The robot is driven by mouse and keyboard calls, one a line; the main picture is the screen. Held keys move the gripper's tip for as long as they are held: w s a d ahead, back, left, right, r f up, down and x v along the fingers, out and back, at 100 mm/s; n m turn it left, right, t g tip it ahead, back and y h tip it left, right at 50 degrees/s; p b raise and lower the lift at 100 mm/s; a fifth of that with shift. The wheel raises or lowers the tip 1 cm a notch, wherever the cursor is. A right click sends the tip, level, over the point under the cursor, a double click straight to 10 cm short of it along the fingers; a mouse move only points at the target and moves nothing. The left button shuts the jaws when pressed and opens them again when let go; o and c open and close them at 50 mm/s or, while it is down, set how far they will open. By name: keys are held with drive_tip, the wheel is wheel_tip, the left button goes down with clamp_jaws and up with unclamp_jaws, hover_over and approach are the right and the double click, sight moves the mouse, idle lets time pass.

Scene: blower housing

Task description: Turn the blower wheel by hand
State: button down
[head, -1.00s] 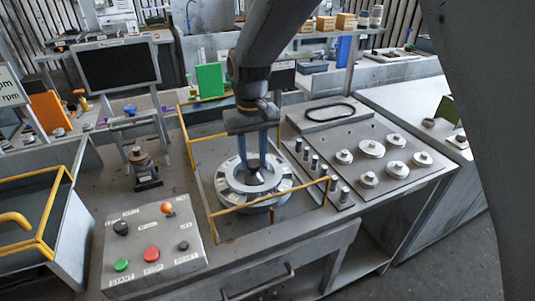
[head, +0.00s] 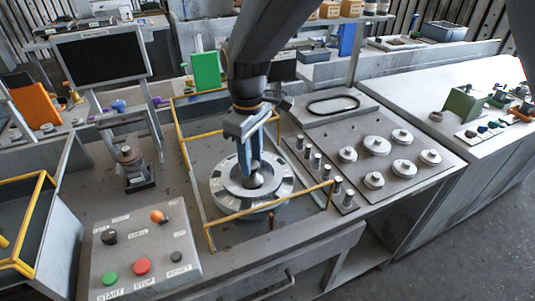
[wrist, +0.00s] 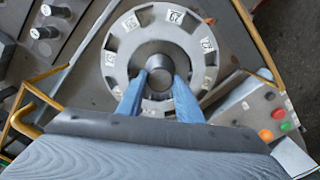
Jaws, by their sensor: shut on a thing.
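The blower wheel (head: 227,188) is a grey disc with several slots and white number labels, lying flat inside the yellow-railed area. It also shows in the wrist view (wrist: 118,45), with a round hub (wrist: 158,62) at its middle. My gripper (head: 254,176) points down over the wheel's centre. In the wrist view its two blue fingers (wrist: 158,84) are shut on the hub, one on each side. In the head view the fingers hide part of the wheel's far side.
A yellow rail (head: 265,203) runs round the wheel. A control box (head: 146,250) with coloured buttons stands at the front left. A plate with several round weights (head: 376,146) and a row of small cylinders lies to the right. A dark monitor (head: 100,55) stands at the back left.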

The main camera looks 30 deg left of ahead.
idle(0.5)
drive_tip(key=c, duration=1.3)
unclamp_jaws()
drive_tip(key=shift+o, duration=0.2)
drive_tip(key=shift+r+b, duration=1.15)
drive_tip(key=shift+r, duration=2.8)
